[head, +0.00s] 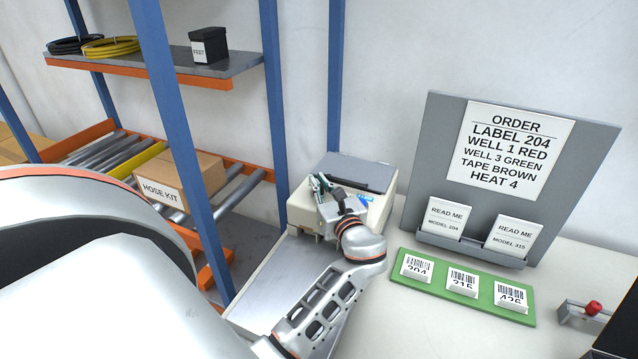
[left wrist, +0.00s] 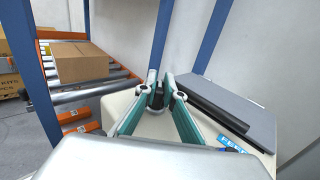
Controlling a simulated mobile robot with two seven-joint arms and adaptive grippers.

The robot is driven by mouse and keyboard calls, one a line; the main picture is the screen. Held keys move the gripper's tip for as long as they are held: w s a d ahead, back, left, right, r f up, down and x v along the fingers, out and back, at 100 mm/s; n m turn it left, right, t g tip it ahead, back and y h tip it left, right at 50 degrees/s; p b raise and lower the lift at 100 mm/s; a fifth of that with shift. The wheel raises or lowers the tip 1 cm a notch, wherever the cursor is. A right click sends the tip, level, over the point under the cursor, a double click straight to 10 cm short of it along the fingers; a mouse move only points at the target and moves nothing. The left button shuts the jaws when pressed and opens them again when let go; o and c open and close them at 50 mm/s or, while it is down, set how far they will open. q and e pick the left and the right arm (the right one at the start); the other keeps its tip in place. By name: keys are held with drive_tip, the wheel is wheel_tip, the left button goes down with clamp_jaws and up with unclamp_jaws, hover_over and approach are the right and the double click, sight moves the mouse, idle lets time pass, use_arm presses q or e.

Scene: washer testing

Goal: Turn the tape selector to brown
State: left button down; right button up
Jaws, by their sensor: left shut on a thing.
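The beige machine (head: 299,212) stands at the centre, with a dark grey cover at its back. My left gripper (head: 320,184) is over its top. In the left wrist view the teal fingers of my left gripper (left wrist: 156,97) close around a small dark knob (left wrist: 156,101) on the beige top, which I take for the tape selector. The fingers hide most of the knob, so its marking and setting cannot be read. A blue label (left wrist: 234,146) lies to the right of the fingers. My right gripper is not in view.
A grey board (head: 433,145) carries an order sheet (head: 510,145) reading "TAPE BROWN". A green tray (head: 433,285) with label blocks lies in front. Blue shelf posts (head: 182,120) stand close left of the machine. A hose kit box (head: 190,180) sits on rollers.

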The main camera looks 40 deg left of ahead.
use_arm(q)
drive_tip(key=c, duration=2.1)
unclamp_jaws()
drive_tip(key=shift+c, duration=0.2)
drive_tip(key=v, duration=1.2)
drive_tip(key=shift+s, duration=0.15)
